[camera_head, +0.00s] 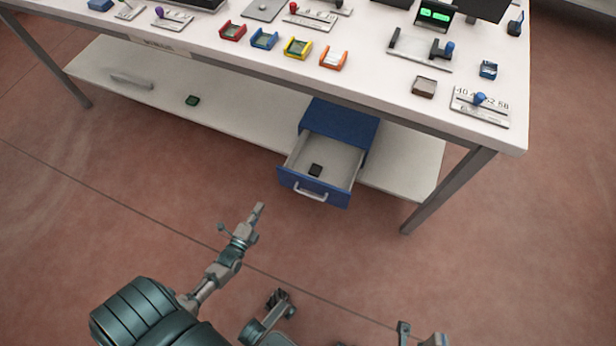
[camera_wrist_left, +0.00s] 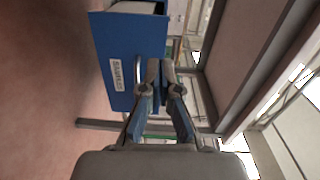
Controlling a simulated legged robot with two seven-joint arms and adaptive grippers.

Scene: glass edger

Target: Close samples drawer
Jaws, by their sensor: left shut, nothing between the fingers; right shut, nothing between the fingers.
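The blue samples drawer (camera_head: 314,190) is pulled out of its blue cabinet (camera_head: 340,122), which stands on the low shelf under the table. A small dark block lies inside the drawer. Its pale handle (camera_head: 311,191) is on the front. In the left wrist view the blue drawer front (camera_wrist_left: 125,40) carries a "SAMPLES" label (camera_wrist_left: 116,74). My left gripper (camera_head: 258,211) is shut and empty, in front of and left of the drawer in the head view. My right gripper (camera_head: 436,341) shows only as a pale tip at the bottom edge, shut and mostly cut off.
The white table (camera_head: 380,90) overhangs the cabinet and holds several coloured trays and devices. A table leg (camera_head: 445,190) stands right of the drawer. The floor before the drawer is clear apart from my own body.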

